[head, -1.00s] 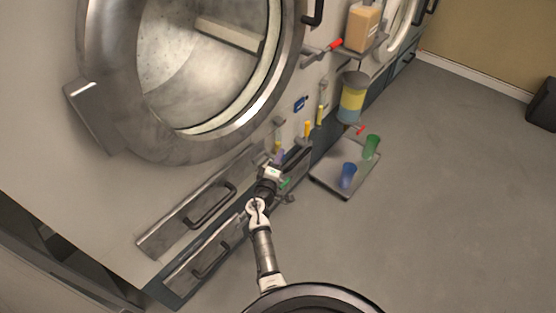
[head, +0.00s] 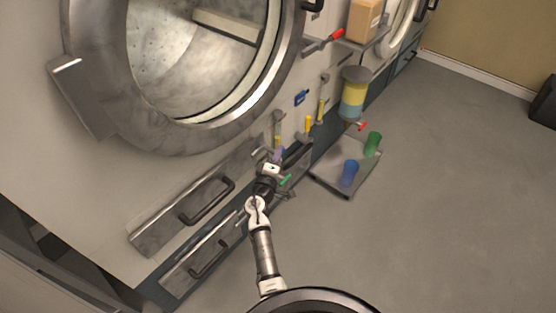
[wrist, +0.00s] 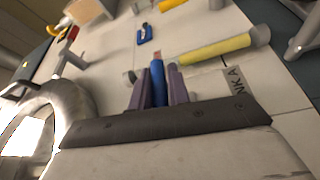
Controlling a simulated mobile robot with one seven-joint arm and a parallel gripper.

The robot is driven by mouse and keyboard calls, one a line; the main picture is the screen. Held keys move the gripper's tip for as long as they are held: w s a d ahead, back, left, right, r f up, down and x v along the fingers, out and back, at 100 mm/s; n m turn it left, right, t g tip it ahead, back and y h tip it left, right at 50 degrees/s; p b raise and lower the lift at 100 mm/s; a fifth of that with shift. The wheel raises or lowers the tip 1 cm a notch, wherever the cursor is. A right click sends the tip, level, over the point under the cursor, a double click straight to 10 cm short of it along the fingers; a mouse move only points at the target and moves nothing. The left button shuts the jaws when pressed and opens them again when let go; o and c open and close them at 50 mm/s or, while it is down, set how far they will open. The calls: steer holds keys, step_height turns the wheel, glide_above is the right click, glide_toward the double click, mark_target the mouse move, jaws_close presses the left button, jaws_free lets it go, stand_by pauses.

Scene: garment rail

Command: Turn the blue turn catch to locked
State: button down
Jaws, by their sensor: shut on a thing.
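My gripper (wrist: 160,88) has its purple fingers closed on the two sides of a blue lever (wrist: 158,75), which looks like the blue turn catch. The lever has a small reddish tip and stands roughly upright in the wrist view, close to the pale panel. In the head view my gripper (head: 278,152) is at the lower front of the machine, below the round door. The lever is hidden there behind the gripper and arm, and its mount is mostly covered in the wrist view.
A yellow handle (wrist: 215,47) lies just right of the fingers. A smaller blue fitting (wrist: 145,35) sits beyond them. Drawers with dark handles (head: 207,201) are left of my arm. A tray (head: 327,181) with a blue cup (head: 349,173) and a green cup (head: 372,144) is at right.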

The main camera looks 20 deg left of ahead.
steer(key=shift+r, duration=0.1)
steer(key=c, duration=1.4)
jaws_free()
steer(key=shift+o, duration=0.2)
steer(key=shift+s, duration=0.15)
